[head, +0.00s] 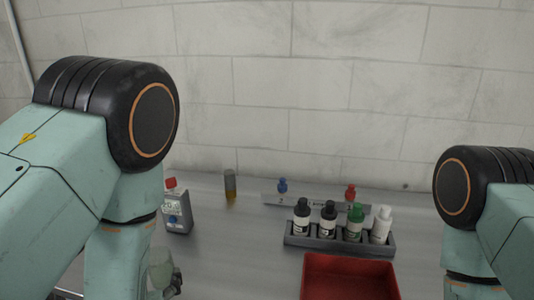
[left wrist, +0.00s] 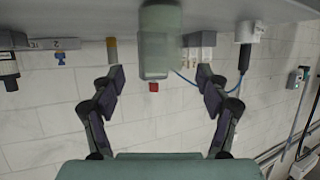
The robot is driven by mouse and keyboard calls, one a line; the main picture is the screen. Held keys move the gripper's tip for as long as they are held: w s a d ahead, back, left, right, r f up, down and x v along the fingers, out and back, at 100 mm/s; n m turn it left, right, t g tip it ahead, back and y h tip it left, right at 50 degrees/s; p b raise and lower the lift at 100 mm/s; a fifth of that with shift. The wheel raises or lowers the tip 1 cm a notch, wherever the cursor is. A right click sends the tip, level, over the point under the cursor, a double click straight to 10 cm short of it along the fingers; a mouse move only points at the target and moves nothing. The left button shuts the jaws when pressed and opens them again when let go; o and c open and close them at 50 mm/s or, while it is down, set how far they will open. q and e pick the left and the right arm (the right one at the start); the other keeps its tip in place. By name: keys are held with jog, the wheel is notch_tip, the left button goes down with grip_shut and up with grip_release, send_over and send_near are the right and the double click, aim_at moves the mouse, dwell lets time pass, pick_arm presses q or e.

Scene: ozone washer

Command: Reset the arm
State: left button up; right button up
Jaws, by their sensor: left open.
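My left gripper (left wrist: 160,80) is open, its two dark fingers spread apart in the left wrist view, where the scene is upside down. A pale green-grey cylindrical container (left wrist: 160,40) stands between and beyond the fingertips, with a gap on each side. In the head view my left gripper (head: 173,284) shows only in part at the lower left, beside what looks like the same pale container (head: 160,268). My left arm hides much of that area. My right arm is at the right edge, and its gripper is out of view.
A grey box with a red cap (head: 177,208) and an amber vial (head: 230,190) stand behind the left gripper. A black rack (head: 310,243) holds several bottles, with a red tray (head: 350,278) in front. A brick wall (head: 300,80) stands behind.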

aim_at(157, 269)
pick_arm(q)
jog(key=b+x, duration=0.2)
jog(key=x, duration=0.5)
jog(key=shift+s, duration=0.1)
jog(key=shift+w+f+b, duration=0.3)
jog(key=shift+b, duration=0.15)
jog(key=shift+r, duration=0.2)
